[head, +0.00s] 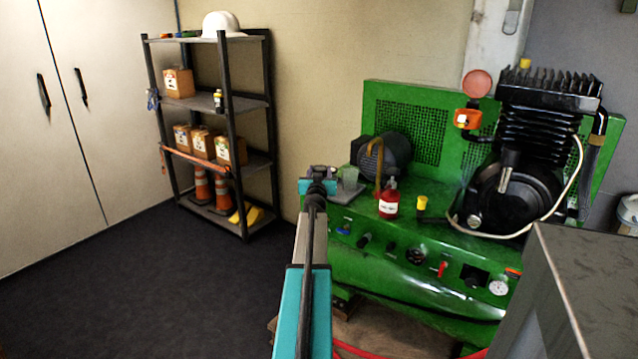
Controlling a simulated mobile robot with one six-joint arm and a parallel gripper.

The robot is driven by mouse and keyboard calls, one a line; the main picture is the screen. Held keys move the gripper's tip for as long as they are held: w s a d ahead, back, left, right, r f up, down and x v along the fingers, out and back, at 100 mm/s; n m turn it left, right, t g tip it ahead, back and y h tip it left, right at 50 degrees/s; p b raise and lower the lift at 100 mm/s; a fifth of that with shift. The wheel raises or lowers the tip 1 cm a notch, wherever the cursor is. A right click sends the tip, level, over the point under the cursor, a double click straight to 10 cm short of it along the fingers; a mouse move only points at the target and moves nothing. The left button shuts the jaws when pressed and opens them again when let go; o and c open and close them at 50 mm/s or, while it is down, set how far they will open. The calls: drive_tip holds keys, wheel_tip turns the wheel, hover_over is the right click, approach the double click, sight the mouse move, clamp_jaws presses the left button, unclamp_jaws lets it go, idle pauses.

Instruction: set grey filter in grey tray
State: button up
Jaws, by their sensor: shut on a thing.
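My gripper (337,182) is at the left end of the green machine, in the middle of the head view. It is shut on the small grey filter (350,177), whose near side is partly hidden by my gripper and arm. The grey tray (347,195) is a flat plate on the green machine's top, just below the filter. The filter appears over the tray; I cannot tell whether it touches it.
A red bottle (388,203) and a small yellow-capped item (421,206) stand to the right on the green machine (400,270). A brown hooked pipe (376,165) rises behind the tray. A black compressor (530,150) is farther right. A grey box (590,290) fills the lower right.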

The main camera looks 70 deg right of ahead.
idle(0.4)
drive_tip(key=shift+f+b, duration=1.8)
drive_tip(key=shift+b, duration=0.05)
drive_tip(key=shift+f, duration=0.1)
drive_tip(key=o, duration=1)
drive_tip(key=shift+r, duration=0.25)
drive_tip(key=shift+p+v, duration=0.4)
drive_tip(key=shift+v, duration=5.55)
drive_tip(key=shift+f, duration=0.1)
